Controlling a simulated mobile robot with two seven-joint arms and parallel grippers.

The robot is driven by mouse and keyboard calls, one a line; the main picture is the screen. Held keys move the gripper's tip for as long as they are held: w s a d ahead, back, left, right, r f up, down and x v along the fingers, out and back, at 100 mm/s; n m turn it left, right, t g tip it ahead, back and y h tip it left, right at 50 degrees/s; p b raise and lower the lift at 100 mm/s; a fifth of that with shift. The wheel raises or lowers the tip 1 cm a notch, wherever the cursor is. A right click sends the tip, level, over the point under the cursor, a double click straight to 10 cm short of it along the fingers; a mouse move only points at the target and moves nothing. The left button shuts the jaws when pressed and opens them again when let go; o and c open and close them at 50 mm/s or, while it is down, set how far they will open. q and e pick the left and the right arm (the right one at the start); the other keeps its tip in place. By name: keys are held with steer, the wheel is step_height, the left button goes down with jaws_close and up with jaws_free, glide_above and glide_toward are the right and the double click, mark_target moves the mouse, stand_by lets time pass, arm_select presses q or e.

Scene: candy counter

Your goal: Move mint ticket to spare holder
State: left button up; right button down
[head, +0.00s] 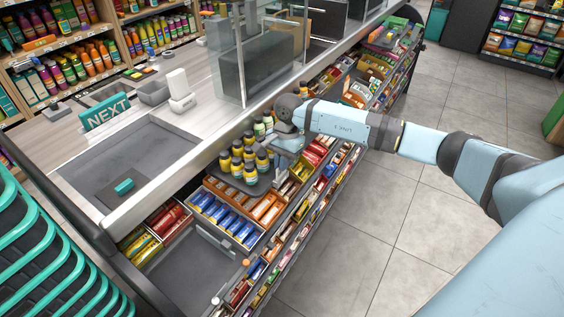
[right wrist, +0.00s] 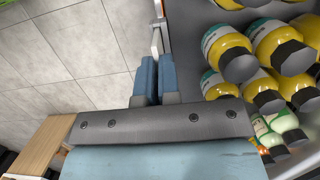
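My right gripper (head: 287,148) is at the front edge of the candy rack, just right of the yellow bottles with dark caps. In the right wrist view its two blue fingers (right wrist: 157,78) are close together, with a narrow gap between them. A thin pale piece (right wrist: 155,42) stands edge-on at the fingertips, by the shelf edge. I cannot tell whether it is the mint ticket or a holder, or whether the fingers grip it. I cannot make out the mint ticket or the spare holder for sure in the head view. My left gripper is not in view.
Yellow bottles (right wrist: 229,52) stand close to the right of the fingers. Trays of blue packs (head: 225,217) and other sweets line the rack below the counter. The tiled floor (head: 365,215) is clear.

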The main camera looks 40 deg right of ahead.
steer(key=shift+f+b, duration=0.55)
steer(key=shift+f, duration=0.1)
stand_by(0.6)
stand_by(0.5)
steer(key=c, duration=1.5)
jaws_free()
steer(key=shift+c, duration=0.2)
steer(key=shift+r, duration=0.1)
steer(key=shift+v, duration=0.95)
steer(key=shift+s+a, duration=0.1)
steer(key=shift+a, duration=0.1)
